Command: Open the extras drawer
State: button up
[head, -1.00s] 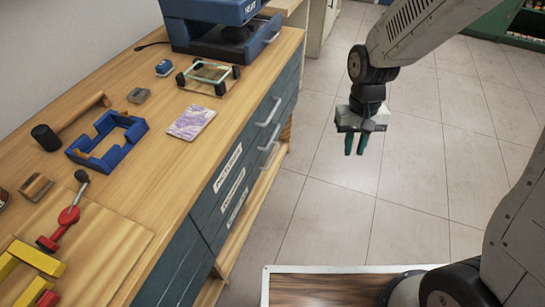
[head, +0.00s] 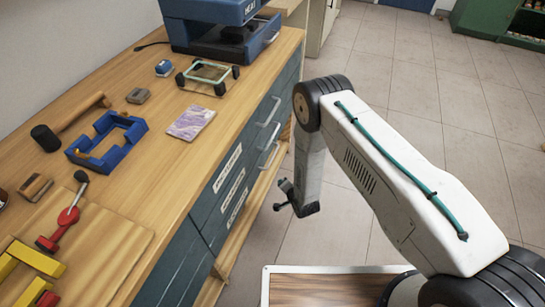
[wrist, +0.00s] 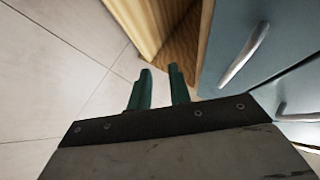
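Blue-grey drawers are set in the side of the wooden workbench. Their stacked white labels (head: 233,187) are too blurred to read, so I cannot tell which is the extras drawer. Pale bar handles (head: 268,112) stick out at the right part of the fronts; all drawers look shut. The wrist view shows a near handle (wrist: 243,55) to the right of my gripper (wrist: 159,82). Its green fingers are apart, with nothing between them, and do not touch a handle. In the head view my arm hides most of the gripper beside the drawers.
The workbench top (head: 215,140) holds a blue frame (head: 105,143), a mallet (head: 82,115), a purple patterned tile (head: 191,122) and a blue machine (head: 222,30). A wooden leg (wrist: 150,25) stands ahead of my fingers. Tiled floor (head: 400,70) is free on the right.

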aim_at(273, 155)
jog(key=w+a+r+m+t+y, duration=0.25)
jog(key=w+r+t, duration=0.2)
jog(key=r, duration=0.25)
jog(key=shift+m+t, duration=0.25)
jog(key=shift+m, duration=0.3)
jog(key=x, duration=0.7)
jog(key=shift+d+f, duration=0.1)
jog(key=shift+d, duration=0.05)
jog(key=shift+c, duration=0.2)
grip_shut()
